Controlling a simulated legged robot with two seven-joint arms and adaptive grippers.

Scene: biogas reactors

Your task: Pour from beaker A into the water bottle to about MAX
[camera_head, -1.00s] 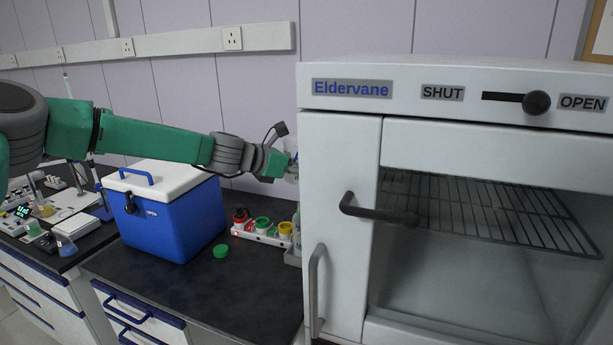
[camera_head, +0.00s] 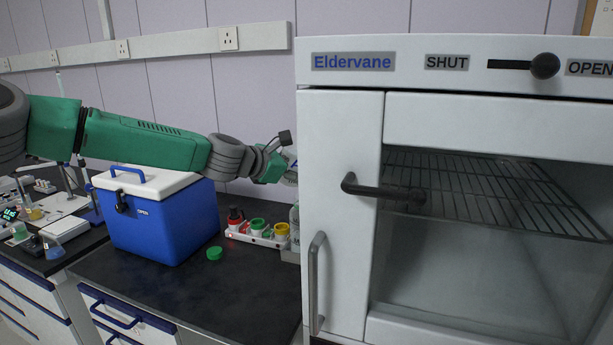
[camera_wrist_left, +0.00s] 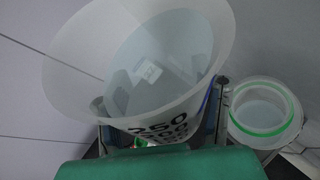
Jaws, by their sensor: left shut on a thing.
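A clear beaker (camera_wrist_left: 110,60) with dark "250" markings fills much of the left wrist view, its wide mouth facing the camera. I cannot see a letter on it. My left gripper (camera_head: 283,164) is shut on this beaker, above the back of the bench beside the white cabinet. Only a sliver of the beaker (camera_head: 291,176) shows in the head view. An open bottle mouth with a green ring (camera_wrist_left: 264,133) is just right of the beaker in the left wrist view, apart from the rim. A clear bottle (camera_head: 295,218), partly hidden by the cabinet, stands below the gripper. Its MAX mark is not visible.
The white Eldervane cabinet (camera_head: 340,130) blocks the right side. A blue cooler (camera_head: 165,220) stands under my left arm. A white rack (camera_head: 257,239) holds capped containers. A green cap (camera_head: 215,253) lies on the dark bench, whose front is clear.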

